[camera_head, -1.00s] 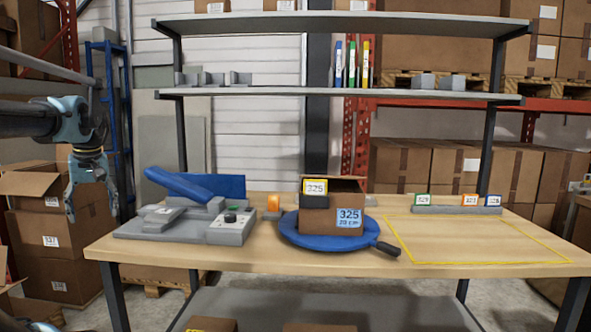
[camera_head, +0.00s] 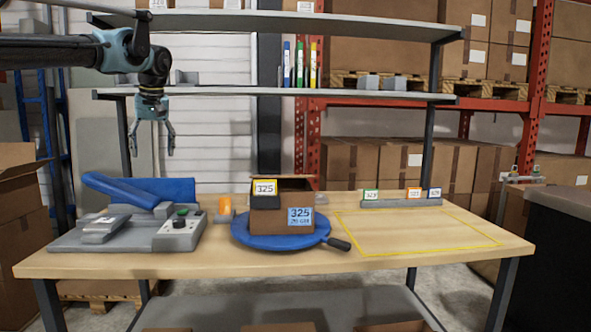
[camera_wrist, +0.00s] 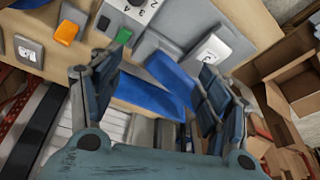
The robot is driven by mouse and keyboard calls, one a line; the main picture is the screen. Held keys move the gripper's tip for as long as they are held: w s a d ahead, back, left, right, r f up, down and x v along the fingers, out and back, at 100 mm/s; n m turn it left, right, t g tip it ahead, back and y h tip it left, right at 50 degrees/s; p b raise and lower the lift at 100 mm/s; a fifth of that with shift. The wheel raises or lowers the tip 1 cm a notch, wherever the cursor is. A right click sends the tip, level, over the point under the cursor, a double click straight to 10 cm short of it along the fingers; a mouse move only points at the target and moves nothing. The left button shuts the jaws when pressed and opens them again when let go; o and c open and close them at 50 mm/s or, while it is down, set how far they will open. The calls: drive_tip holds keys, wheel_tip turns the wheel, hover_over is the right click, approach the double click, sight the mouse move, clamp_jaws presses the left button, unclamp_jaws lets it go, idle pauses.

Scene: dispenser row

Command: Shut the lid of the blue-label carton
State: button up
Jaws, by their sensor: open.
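The blue-label carton (camera_head: 299,218) is a brown box marked 325 on a round blue turntable (camera_head: 240,235) with a black handle. Its top stands partly open to view, with a brown panel at the back edge. A dark block with a yellow 325 label (camera_head: 264,194) sits at its upper left front corner. My gripper (camera_head: 153,150) hangs open and empty, left of the carton and above it, over the grey device. Its open fingers also show in the wrist view (camera_wrist: 145,78). I cannot identify the carton in the wrist view.
A grey device with a blue arm (camera_head: 130,190) and a control box (camera_head: 181,232) stands left. An orange block (camera_head: 225,205) sits between it and the carton. A yellow outline (camera_head: 420,252) marks bare table at right, before a label rail (camera_head: 400,203). A shelf (camera_head: 330,95) crosses above.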

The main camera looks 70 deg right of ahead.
drive_tip(key=s+d+r+m, duration=0.1)
drive_tip(key=s+d+r, duration=0.3)
drive_tip(key=s, duration=0.6)
wheel_tip(320, 180, up, 6)
drive_tip(key=m+g+h, duration=0.1)
drive_tip(key=m+h, duration=0.1)
drive_tip(key=m, duration=0.2)
hover_over(302, 177)
drive_tip(key=s+a, duration=0.2)
drive_tip(key=a, duration=0.4)
drive_tip(key=x, duration=1.7)
drive_tip(key=shift+s+d+f, duration=0.1)
drive_tip(key=shift+s+f, duration=0.15)
drive_tip(key=shift+c, duration=0.6)
